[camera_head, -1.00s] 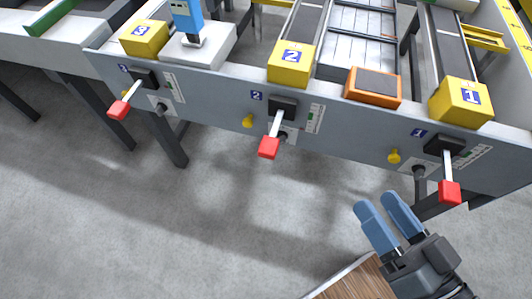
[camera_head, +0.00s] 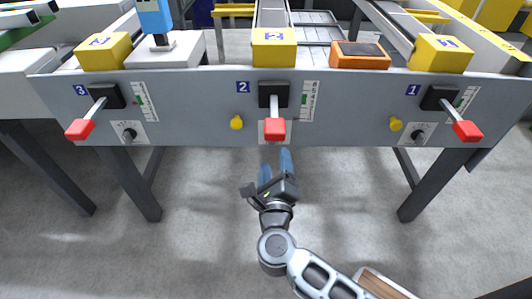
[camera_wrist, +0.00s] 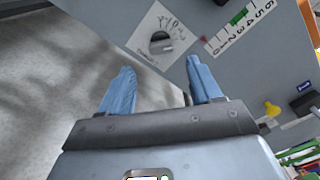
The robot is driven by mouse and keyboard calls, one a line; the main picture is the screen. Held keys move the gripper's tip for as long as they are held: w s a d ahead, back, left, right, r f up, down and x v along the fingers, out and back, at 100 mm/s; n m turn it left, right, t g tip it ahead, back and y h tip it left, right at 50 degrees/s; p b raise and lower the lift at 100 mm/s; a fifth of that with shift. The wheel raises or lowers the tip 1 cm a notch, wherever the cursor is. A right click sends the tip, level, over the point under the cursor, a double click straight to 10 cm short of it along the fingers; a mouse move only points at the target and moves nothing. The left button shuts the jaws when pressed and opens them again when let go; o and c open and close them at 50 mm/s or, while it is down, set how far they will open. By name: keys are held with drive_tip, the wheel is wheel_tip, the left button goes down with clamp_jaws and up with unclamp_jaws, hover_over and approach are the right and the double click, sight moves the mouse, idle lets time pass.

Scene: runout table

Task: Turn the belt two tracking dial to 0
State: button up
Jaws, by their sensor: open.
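The belt two tracking dial is a dark round knob with a grey bar on a white marked plate; it shows in the wrist view (camera_wrist: 161,43). Its setting is too small to read surely. In the head view its plate (camera_head: 264,133) is mostly hidden behind the red-handled lever of station 2 (camera_head: 275,129). My gripper (camera_head: 275,163) is just below that lever, blue fingers pointing up toward the panel. In the wrist view my gripper (camera_wrist: 160,80) is open and empty, with the dial ahead between and beyond the fingertips, apart from them.
The red lever handle hangs close above my fingers. A scale (camera_head: 309,101) with a green mark is right of the lever. Yellow knobs (camera_head: 236,122) (camera_head: 395,124) flank station 2. Levers 3 (camera_head: 80,129) and 1 (camera_head: 467,131) stick out farther off.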

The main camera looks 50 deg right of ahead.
drive_tip(key=b+x, duration=0.1)
drive_tip(key=x, duration=0.6)
drive_tip(key=shift+w+d+r, duration=0.1)
drive_tip(key=shift+d, duration=0.05)
drive_tip(key=shift+c, duration=0.3)
drive_tip(key=c, duration=1)
